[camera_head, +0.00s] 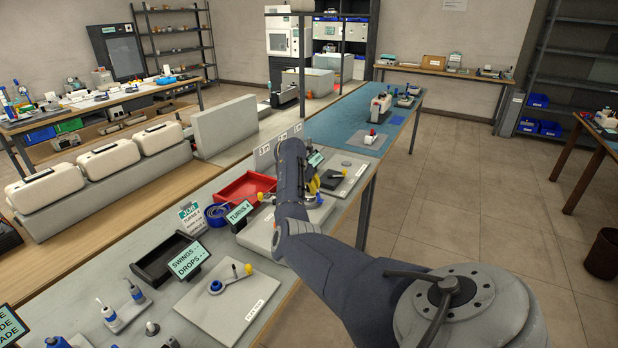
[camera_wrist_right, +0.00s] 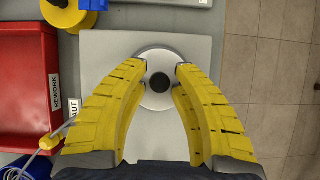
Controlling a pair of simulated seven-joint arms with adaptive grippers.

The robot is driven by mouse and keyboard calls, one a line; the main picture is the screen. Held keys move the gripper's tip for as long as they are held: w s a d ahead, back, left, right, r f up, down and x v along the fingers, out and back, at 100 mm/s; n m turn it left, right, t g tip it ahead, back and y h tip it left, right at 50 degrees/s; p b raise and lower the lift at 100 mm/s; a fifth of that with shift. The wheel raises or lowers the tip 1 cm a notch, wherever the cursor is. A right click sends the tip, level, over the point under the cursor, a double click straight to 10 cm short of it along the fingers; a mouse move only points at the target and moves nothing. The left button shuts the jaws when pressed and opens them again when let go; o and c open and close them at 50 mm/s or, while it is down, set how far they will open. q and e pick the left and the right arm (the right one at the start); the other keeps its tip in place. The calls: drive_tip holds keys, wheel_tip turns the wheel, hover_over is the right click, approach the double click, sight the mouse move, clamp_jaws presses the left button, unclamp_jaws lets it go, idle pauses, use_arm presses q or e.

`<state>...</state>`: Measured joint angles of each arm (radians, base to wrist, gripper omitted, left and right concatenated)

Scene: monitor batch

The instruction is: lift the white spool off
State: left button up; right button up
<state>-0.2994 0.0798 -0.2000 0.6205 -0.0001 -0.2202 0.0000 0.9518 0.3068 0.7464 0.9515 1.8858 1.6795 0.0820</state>
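The white spool (camera_wrist_right: 158,97) shows in the right wrist view as a round white disc with a dark round centre, seen from above over a pale grey plate (camera_wrist_right: 110,45). My right gripper (camera_wrist_right: 159,67) has its two yellow fingers on either side of the disc, with the tips at its left and right edges. Whether the fingers press on it or stand just clear, I cannot tell. In the head view my right gripper (camera_head: 315,186) is over the bench, partly behind my right arm, and I cannot make out the spool there. My left gripper is not in view.
A red tray (camera_head: 243,188) labelled REWORK lies left of the plate; a yellow spool (camera_wrist_right: 66,12) stands beyond it in the wrist view. A TURNS sign (camera_head: 239,212) and a plate with a blue crank (camera_head: 228,283) are nearer. Open floor lies right of the bench.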

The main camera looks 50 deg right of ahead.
drive_tip(key=shift+f, duration=0.2)
clamp_jaws()
drive_tip(key=shift+r, duration=0.4)
drive_tip(key=shift+r, duration=2)
